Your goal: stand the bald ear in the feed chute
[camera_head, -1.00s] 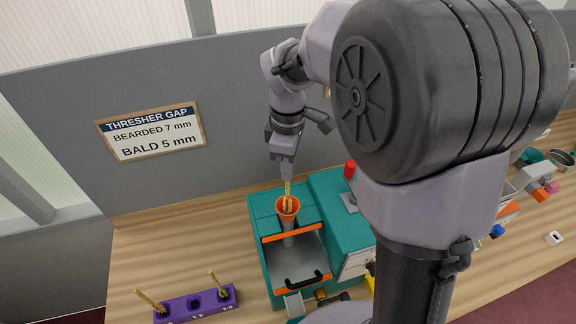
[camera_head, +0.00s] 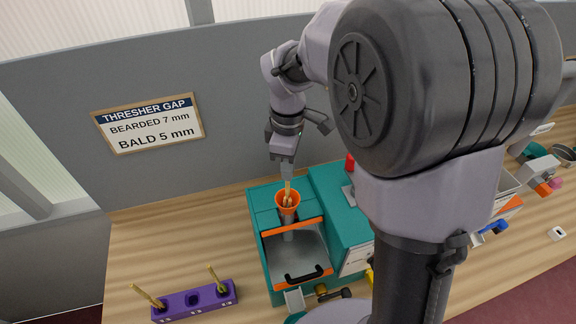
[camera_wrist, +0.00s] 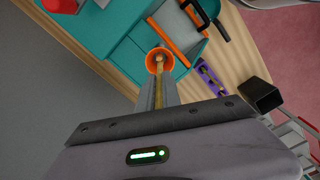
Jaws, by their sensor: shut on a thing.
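The orange funnel of the feed chute (camera_head: 287,199) sits on top of the teal thresher (camera_head: 259,222). My gripper (camera_head: 287,177) is straight above it, shut on the stalk of a straw-coloured wheat ear (camera_head: 288,188). The ear's lower part is inside the funnel mouth and its tip is hidden there. In the wrist view the stalk (camera_wrist: 159,92) runs from between the fingers to the orange funnel (camera_wrist: 150,62). The ear looks about upright; whether it touches the funnel's bottom I cannot tell.
A purple rack (camera_head: 196,301) at the front left holds two more ears, with an empty hole between them. A wall sign (camera_head: 148,124) reads bearded 7 mm, bald 5 mm. Bare table lies left of the thresher. My arm hides part of the right side.

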